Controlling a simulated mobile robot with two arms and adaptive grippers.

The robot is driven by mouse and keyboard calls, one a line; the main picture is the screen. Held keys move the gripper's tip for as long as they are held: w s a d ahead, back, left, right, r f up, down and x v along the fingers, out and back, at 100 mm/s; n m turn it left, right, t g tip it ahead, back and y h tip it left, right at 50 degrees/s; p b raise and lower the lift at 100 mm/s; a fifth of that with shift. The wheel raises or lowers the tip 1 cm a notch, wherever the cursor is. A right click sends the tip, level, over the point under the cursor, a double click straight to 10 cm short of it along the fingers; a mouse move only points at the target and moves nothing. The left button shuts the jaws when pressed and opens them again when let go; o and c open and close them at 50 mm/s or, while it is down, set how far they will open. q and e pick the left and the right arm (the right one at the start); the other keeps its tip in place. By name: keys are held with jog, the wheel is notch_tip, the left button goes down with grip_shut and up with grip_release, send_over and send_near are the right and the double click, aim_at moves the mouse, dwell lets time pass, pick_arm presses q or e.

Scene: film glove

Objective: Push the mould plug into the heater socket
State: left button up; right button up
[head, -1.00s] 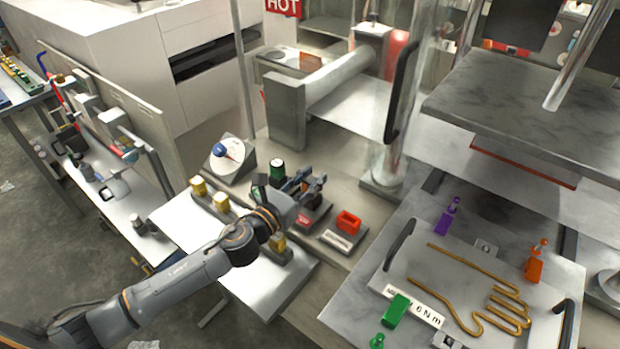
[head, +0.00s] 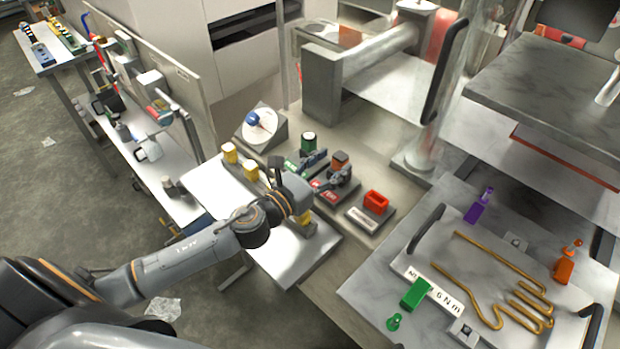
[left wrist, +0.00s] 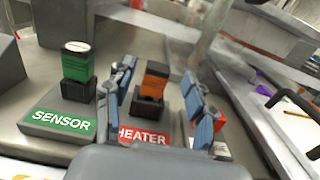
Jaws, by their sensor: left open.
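An orange-topped plug (head: 340,158), which I take as the mould plug, stands upright in the black collar of the heater socket. In the left wrist view the plug (left wrist: 155,80) rises from that collar (left wrist: 147,107), behind the red HEATER label (left wrist: 143,136). How deep it sits is hard to tell. My left gripper (head: 326,170) is open, with one finger on each side of the plug and gaps showing between; the fingers (left wrist: 160,88) also show in the left wrist view. My right gripper is not in view.
A green-topped plug (left wrist: 76,62) stands in the SENSOR socket (left wrist: 62,122) to the left. A red block (head: 376,201) stands on a labelled base to the right. Yellow-topped pieces (head: 230,153) line the white shelf. A hand-shaped wire plate (head: 470,235) lies at right.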

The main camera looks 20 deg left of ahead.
pick_arm(q)
jog(key=shift+v, duration=4.05)
jog(key=shift+f, duration=0.1)
